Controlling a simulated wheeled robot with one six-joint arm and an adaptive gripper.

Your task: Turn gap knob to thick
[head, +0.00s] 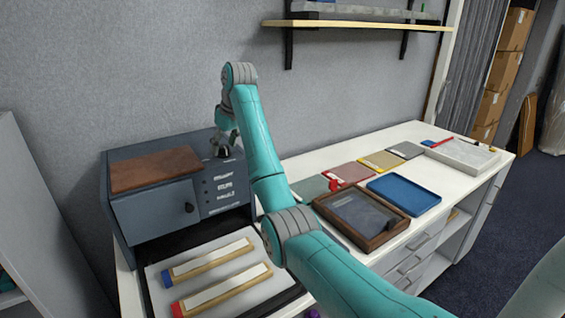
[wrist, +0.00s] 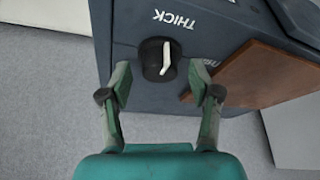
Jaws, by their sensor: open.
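The gap knob (wrist: 155,60) is a round black knob with a white pointer line, on the top of a dark blue-grey machine (wrist: 125,35). In the wrist view the line runs nearly upright, its upper end leaning slightly right, toward the side of the white THICK label (wrist: 174,19). A second label to the right is partly hidden behind a finger. My gripper (wrist: 166,88) is open, its fingertips on either side of the knob's lower edge, with visible space at both sides. In the head view my gripper (head: 225,143) is over the machine's top right, above the dark knob (head: 222,152).
A brown pad (head: 155,171) lies on the machine, close to the right finger in the wrist view. The machine's front has a small round door knob (head: 189,208). A tray with two bars (head: 215,258) lies before it. A wooden frame (head: 361,217) and blue tray (head: 403,193) stand right.

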